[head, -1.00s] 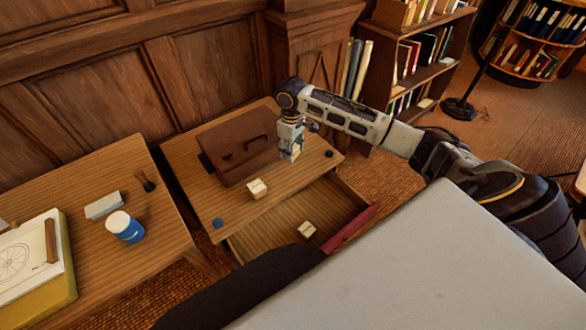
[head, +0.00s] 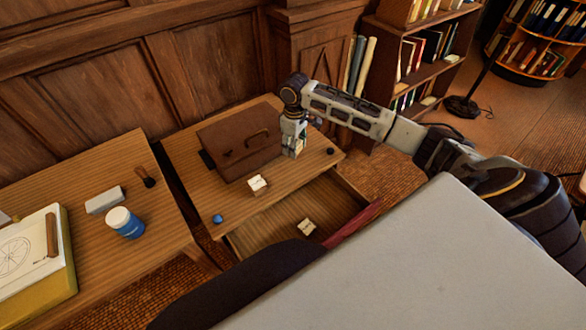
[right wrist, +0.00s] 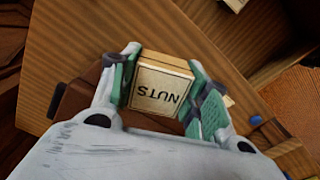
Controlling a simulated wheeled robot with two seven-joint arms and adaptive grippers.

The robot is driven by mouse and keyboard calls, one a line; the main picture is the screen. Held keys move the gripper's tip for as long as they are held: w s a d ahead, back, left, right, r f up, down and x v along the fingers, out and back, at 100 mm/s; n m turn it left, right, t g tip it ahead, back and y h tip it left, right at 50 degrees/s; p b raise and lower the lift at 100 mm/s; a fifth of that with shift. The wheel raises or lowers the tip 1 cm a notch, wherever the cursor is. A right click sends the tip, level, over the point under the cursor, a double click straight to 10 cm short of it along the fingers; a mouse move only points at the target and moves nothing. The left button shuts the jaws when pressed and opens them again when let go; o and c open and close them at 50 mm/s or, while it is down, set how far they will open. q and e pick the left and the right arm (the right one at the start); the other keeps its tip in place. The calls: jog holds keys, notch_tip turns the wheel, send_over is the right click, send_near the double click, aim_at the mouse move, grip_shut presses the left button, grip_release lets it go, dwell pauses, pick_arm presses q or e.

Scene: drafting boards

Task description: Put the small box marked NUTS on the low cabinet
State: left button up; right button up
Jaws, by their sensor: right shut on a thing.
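The gripper and box are over the right part of this top, beside the brown briefcase (head: 238,142). The box is low over the top; I cannot tell whether it touches. My left gripper is not in view.
Another small pale box (head: 257,184) is on the cabinet top, and a similar one (head: 306,227) lies in the open drawer. A blue round piece (head: 217,218) and a dark one (head: 330,152) are near the front edge. A table with a blue-and-white jar (head: 124,223) stands left.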

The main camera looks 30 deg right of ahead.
send_over(294, 169)
jog(key=shift+w+d+f, duration=0.1)
jog(key=shift+f, duration=3.05)
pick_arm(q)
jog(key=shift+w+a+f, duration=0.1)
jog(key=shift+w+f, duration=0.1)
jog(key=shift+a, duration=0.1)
pick_arm(e)
jog(key=shift+f+b, duration=0.4)
jog(key=shift+f, duration=1.35)
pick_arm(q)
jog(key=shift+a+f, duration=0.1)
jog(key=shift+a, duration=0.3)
pick_arm(e)
jog(key=shift+f, duration=0.1)
jog(key=shift+f, duration=0.1)
